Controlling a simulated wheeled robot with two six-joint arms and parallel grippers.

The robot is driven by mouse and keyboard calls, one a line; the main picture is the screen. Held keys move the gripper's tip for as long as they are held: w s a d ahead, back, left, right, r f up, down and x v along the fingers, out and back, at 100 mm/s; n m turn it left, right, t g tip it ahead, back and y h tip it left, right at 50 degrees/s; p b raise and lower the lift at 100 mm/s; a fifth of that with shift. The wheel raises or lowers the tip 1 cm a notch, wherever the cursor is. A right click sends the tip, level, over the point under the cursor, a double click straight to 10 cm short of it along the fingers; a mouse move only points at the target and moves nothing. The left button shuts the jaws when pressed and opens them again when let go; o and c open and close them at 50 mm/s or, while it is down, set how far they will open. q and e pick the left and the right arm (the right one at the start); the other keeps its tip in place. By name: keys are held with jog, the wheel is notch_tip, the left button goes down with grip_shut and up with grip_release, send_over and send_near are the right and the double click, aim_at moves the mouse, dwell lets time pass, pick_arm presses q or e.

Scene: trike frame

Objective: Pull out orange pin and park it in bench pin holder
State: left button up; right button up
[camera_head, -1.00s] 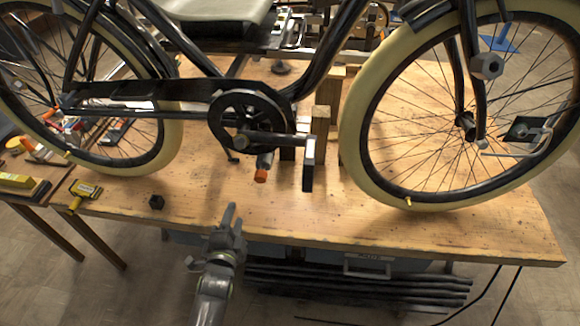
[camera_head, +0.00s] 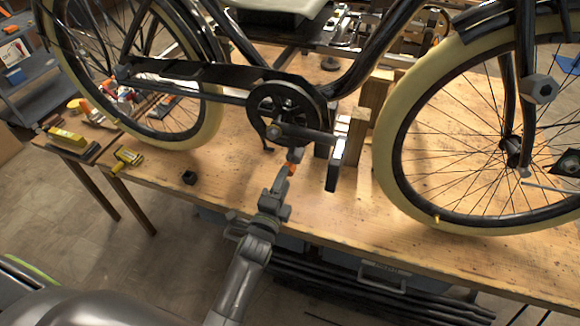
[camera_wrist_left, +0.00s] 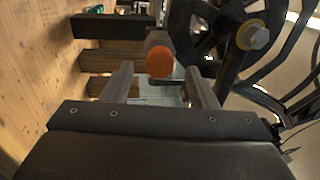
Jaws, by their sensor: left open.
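The orange pin (camera_head: 292,167) sticks out below the crank of the bike, its orange end facing my left gripper (camera_head: 284,180). In the left wrist view the round orange end of the pin (camera_wrist_left: 160,62) sits between the two fingers of my left gripper (camera_wrist_left: 160,80), with gaps on both sides. The gripper is open. How far the fingers reach along the pin is hard to tell. A small black block (camera_head: 189,178), perhaps the bench pin holder, stands on the bench left of the gripper. My right gripper is out of view.
The crank and chainring (camera_head: 284,112) are close above the gripper, with wooden support posts (camera_head: 357,135) beside them. The front wheel (camera_head: 390,150) stands to the right. A yellow tool (camera_head: 127,158) lies left on the wooden bench (camera_head: 330,215). Bench around the black block is clear.

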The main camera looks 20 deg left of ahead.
aim_at(293, 159)
pick_arm(q)
jog(key=w+b, duration=0.3)
jog(key=w, duration=0.3)
jog(key=shift+d+r+b, duration=0.1)
jog(key=shift+b, duration=0.2)
jog(key=shift+w+r+b, duration=0.25)
jog(key=shift+w+b, duration=0.2)
jog(key=shift+w, duration=0.35)
jog(key=shift+c, duration=0.3)
jog(key=c, duration=0.7)
jog(key=o, duration=1.2)
